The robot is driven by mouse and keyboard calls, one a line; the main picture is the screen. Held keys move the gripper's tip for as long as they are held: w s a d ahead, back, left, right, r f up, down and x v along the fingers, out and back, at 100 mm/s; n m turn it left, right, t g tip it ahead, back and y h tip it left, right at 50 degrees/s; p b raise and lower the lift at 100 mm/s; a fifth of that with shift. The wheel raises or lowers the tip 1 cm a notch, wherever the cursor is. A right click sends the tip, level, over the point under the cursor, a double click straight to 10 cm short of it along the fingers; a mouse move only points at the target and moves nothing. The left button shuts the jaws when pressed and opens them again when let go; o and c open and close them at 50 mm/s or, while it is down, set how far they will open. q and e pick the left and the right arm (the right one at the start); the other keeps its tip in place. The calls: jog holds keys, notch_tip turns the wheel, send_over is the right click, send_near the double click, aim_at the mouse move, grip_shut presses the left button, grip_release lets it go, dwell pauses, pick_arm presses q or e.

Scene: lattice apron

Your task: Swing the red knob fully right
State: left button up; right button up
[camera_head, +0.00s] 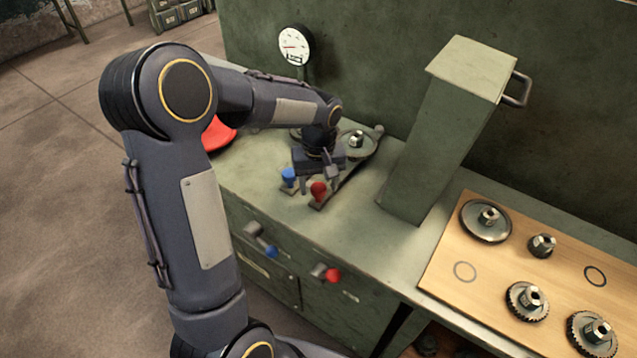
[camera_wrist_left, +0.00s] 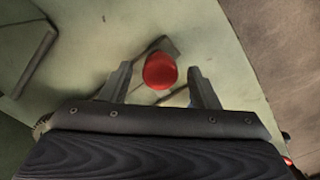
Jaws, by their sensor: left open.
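A red knob (camera_head: 318,191) stands on top of the green bench, at the near end of a flat lever arm. In the left wrist view the round red knob (camera_wrist_left: 160,71) sits between the two fingers, with a visible gap on each side. My left gripper (camera_head: 320,177) is open and points down just above and behind the red knob. Its fingers also show in the left wrist view (camera_wrist_left: 161,82). A second red knob (camera_head: 333,275) is on the bench's front face. My right gripper is not in view.
A blue knob (camera_head: 288,175) stands close to the left of the red one. A tall green post (camera_head: 440,135) rises to the right. A wooden board (camera_head: 500,262) with several metal gears lies further right. A gauge (camera_head: 295,44) is behind.

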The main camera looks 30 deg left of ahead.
pick_arm(q)
jog(key=shift+f, duration=0.15)
grip_shut()
jog(key=d+n, duration=0.1)
jog(key=d, duration=0.2)
jog(key=d+n+b, duration=0.1)
jog(key=d, duration=0.3)
jog(key=shift+w+n, duration=0.1)
jog(key=shift+n, duration=0.2)
jog(key=shift+a, duration=0.1)
grip_release()
